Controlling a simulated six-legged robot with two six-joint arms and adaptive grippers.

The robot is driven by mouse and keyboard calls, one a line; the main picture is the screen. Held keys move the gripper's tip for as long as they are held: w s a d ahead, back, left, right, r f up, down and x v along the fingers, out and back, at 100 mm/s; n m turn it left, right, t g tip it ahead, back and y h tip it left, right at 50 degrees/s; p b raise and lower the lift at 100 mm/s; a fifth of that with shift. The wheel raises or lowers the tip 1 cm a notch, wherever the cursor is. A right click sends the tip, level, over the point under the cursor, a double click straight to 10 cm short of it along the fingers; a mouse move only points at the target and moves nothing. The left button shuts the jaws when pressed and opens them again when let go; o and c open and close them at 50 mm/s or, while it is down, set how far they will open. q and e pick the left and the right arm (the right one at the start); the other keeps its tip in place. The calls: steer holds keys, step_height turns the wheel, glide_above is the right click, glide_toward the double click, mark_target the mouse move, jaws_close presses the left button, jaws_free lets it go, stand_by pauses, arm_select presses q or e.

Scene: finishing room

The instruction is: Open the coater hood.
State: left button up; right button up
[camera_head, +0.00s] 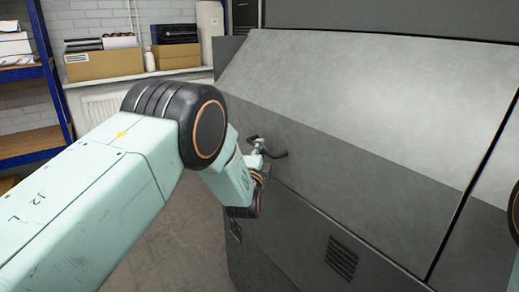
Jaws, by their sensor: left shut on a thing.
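The coater hood (345,100) is a large grey sloped panel that fills the right half of the view, with a darker band along its lower front. It looks closed against the body. A dark curved handle (279,154) sticks out from the dark band near its left end. My left gripper (261,155) is at this handle and shut on it, its arm reaching in from the lower left. The wrist and fingers hide part of the handle. My right gripper is out of view; only a bit of my right arm shows at the right edge.
The coater body has a vent grille (341,259) low on its front. Behind, a white ledge (140,77) holds cardboard boxes (104,64), a bottle and a roll. A blue shelf rack (28,75) stands at the far left. Bare floor (185,235) lies left of the coater.

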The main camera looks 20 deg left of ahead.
arm_select(q)
steer(key=shift+w+d+r, duration=0.15)
steer(key=shift+w+d, duration=0.05)
jaws_close()
steer(key=shift+a+r, duration=0.15)
steer(key=shift+r, duration=0.05)
steer(key=shift+s+a+r, duration=0.1)
steer(key=shift+s+r, duration=0.05)
